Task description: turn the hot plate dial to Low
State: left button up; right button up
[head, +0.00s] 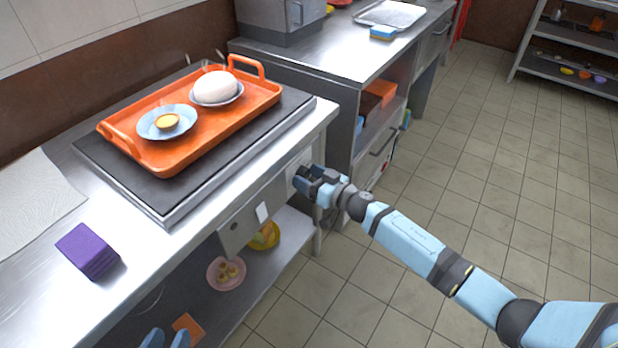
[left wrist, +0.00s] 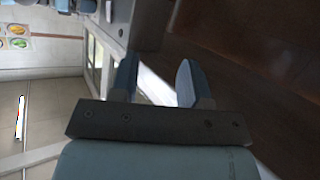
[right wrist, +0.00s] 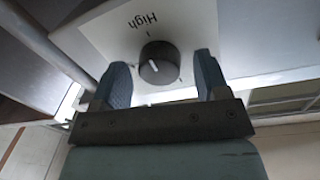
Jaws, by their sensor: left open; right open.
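In the right wrist view, a round black dial (right wrist: 160,62) with a short white mark sits on a pale panel (right wrist: 90,40). My right gripper (right wrist: 163,75) is open, one finger on each side of the dial, with visible gaps. In the head view, my right gripper (head: 302,180) is at the counter's front panel and hides the dial. The dark hot plate (head: 195,184) lies on the counter above. My left gripper (head: 165,340) is open and empty at the bottom edge; it also shows in the left wrist view (left wrist: 155,82).
An orange tray (head: 165,162) on the hot plate holds a blue dish (head: 150,124) and a bowl with a white rounded item (head: 214,86). A purple block (head: 88,250) sits on the counter. The shelf below holds a pink plate (head: 226,284). Open tiled floor lies right.

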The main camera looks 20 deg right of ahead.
jog(key=shift+c, duration=0.2)
jog(key=c, duration=0.9)
